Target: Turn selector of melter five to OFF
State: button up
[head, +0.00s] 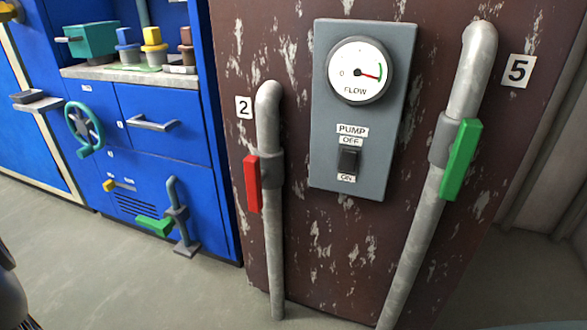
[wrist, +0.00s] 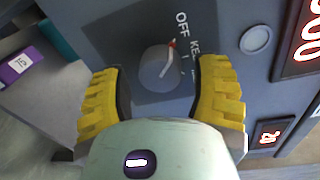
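A round grey selector knob (wrist: 160,70) sits on a dark plate in the wrist view. A red mark shows at its upper edge, near the lettering "OFF" (wrist: 182,23) and a second label starting "KE", partly hidden by a finger. I cannot tell exactly which label it points at. My gripper (wrist: 163,78) is open, with one yellow finger on each side of the knob. Gaps show between the fingers and the knob; contact is not visible. The melter's number is not clearly readable. The head view shows neither this selector nor my gripper.
In the wrist view, a round button (wrist: 255,40) and red-digit display (wrist: 308,35) are right of the knob; a purple "75" tag (wrist: 18,64) is left. The head view shows a pump panel (head: 330,110), red handle (head: 252,184), green handle (head: 461,160) and blue cabinet (head: 190,170).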

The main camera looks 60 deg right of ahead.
jog(key=shift+o, duration=0.6)
jog(key=shift+d, duration=0.15)
jog(key=v, duration=1.2)
jog(key=shift+w, duration=0.15)
